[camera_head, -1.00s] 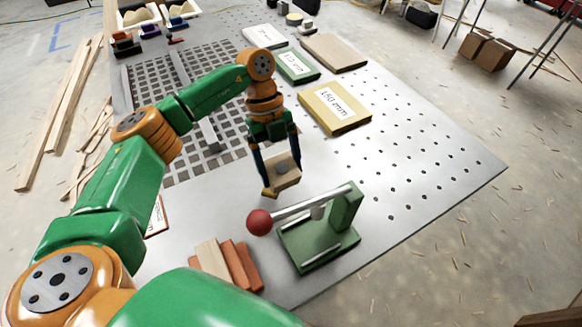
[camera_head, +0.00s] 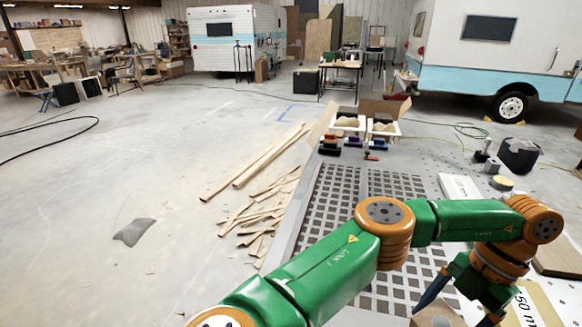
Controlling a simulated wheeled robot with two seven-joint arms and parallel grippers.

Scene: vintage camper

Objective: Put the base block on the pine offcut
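My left arm reaches across the lower right of the head view. Its gripper (camera_head: 463,312) points down, with the fingertips partly cut off by the bottom edge. A pale wooden block (camera_head: 436,317), seemingly the base block, sits between the fingers; only its upper part shows. A flat brown wooden board (camera_head: 562,257) lies on the metal table at the right edge, partly behind the arm. I cannot tell whether it is the pine offcut. My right gripper is out of view.
The perforated metal table (camera_head: 300,222) has a grid of dark squares (camera_head: 335,215). White bins (camera_head: 348,124) and small coloured blocks (camera_head: 354,141) stand at its far end. A white labelled plate (camera_head: 458,187) lies right of the grid. Loose timber strips (camera_head: 262,165) lie on the floor at left.

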